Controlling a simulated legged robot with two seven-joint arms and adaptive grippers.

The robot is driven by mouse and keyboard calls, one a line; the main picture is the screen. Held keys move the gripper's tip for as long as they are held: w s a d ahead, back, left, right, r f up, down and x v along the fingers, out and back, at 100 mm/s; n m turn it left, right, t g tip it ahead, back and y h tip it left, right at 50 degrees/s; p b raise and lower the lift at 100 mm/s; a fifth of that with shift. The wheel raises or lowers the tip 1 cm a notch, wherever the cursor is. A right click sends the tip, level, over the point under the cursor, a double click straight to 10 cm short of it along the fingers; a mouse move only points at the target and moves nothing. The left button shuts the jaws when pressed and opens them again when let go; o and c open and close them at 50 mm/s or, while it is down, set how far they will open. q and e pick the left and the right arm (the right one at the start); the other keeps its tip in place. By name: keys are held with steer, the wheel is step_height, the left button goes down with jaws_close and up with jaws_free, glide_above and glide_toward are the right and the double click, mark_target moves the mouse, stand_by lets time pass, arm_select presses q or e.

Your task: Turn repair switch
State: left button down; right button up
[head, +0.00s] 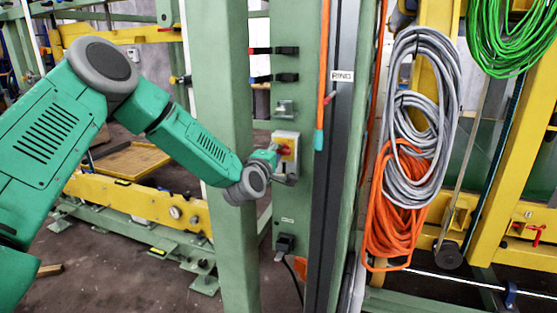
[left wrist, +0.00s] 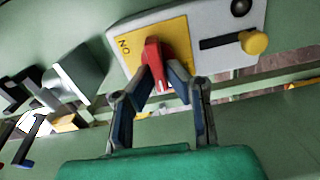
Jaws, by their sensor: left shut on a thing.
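The repair switch is a grey box with a yellow plate and a red handle, mounted on a green post. In the head view the switch box (head: 286,143) is at the middle, partly hidden by my left gripper (head: 268,160). In the left wrist view the yellow plate (left wrist: 126,58) carries the letters "ON" at its left. The red handle (left wrist: 153,54) stands between the fingertips of my left gripper (left wrist: 162,82), which is shut on it. A yellow knob (left wrist: 254,42) and a black round knob (left wrist: 241,7) are on the box's right side. My right gripper is not visible.
Grey cable coils (head: 440,60) and orange cable coils (head: 395,235) hang right of the post. A green column (head: 222,80) stands just left of the switch, close to my left arm. Black latches (head: 285,77) are above the switch. A yellow beam (head: 130,198) lies low at the left.

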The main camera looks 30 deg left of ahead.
arm_select(q)
steer(key=shift+s+a+f+n, duration=0.1)
steer(key=shift+a+f+n, duration=0.05)
steer(key=shift+f+n, duration=0.25)
steer(key=shift+b, duration=0.3)
steer(key=c, duration=1.6)
jaws_free()
steer(key=shift+a+r, duration=0.1)
steer(key=shift+a, duration=0.05)
steer(key=shift+s, duration=0.15)
steer(key=v, duration=1.1)
steer(key=shift+s, duration=0.35)
